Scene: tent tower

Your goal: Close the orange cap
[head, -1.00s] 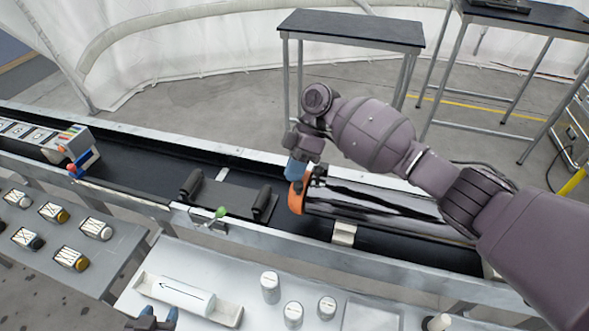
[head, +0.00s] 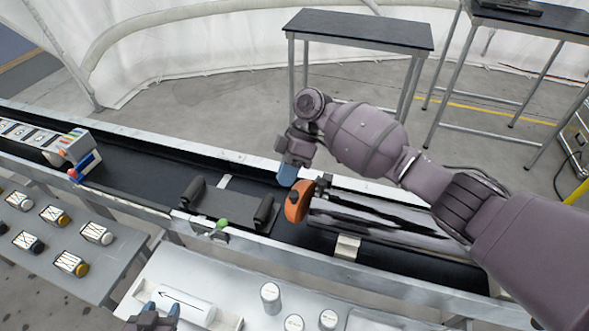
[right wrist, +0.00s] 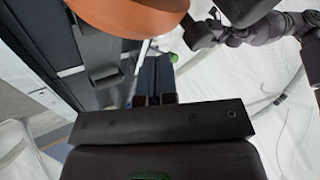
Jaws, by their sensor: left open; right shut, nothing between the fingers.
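The orange cap (head: 296,207) is at the left end of a long glossy dark and silver cylinder (head: 385,221) lying on the conveyor. Its broad face points left and looks flush with the cylinder's end, though I cannot tell if it is fully seated. My right gripper (head: 287,176) is shut and empty, its blue fingertips just above and left of the cap. In the right wrist view the cap (right wrist: 130,14) fills the top edge, and the shut fingers (right wrist: 153,80) are below it, apart from it. My left gripper (head: 160,311) is open at the bottom edge.
The conveyor (head: 135,166) runs across, with a black cradle (head: 228,203) left of the cap and a green knob (head: 222,223) on the near rail. White cylinders (head: 270,297) and a tray (head: 228,317) stand on the near bench. A dark-topped table (head: 358,29) stands behind.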

